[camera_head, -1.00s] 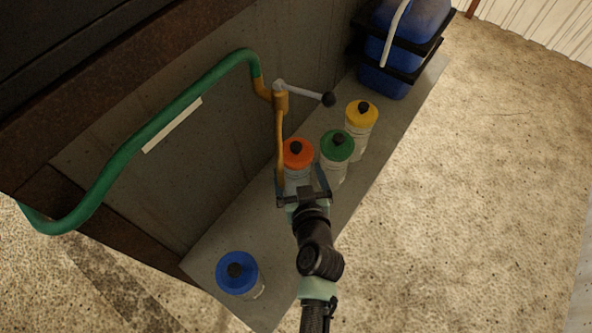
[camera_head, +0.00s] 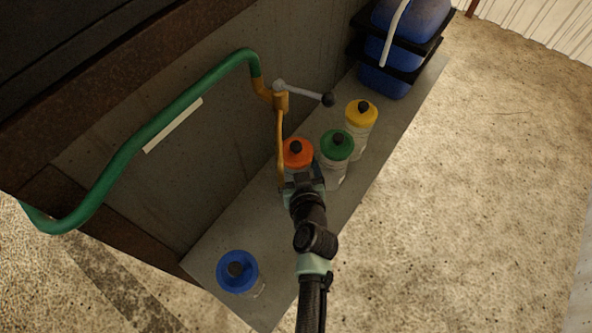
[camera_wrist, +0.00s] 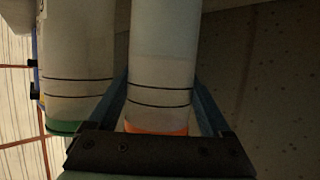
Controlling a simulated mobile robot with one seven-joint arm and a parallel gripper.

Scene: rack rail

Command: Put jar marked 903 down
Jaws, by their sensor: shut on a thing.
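A clear jar with an orange lid (camera_head: 303,160) stands upright on the grey ledge (camera_head: 222,228), close to the wall. My gripper (camera_head: 302,176) is shut on this jar from the near side. In the wrist view the jar's pale body (camera_wrist: 161,65) fills the space between my fingers (camera_wrist: 162,103), with the orange lid at the bottom of the picture. No number is readable on it, so I cannot confirm the 903 marking. My gripper hides its lower part in the head view, so its contact with the ledge is not clear.
A green-lidded jar (camera_head: 329,153) stands close on the right, with a yellow-lidded jar (camera_head: 352,114) behind it. A blue-lidded jar (camera_head: 248,259) stands at the near end. A yellow pipe (camera_head: 281,140) with a lever (camera_head: 305,93) rises beside the orange lid. Free ledge lies between the blue and orange lids.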

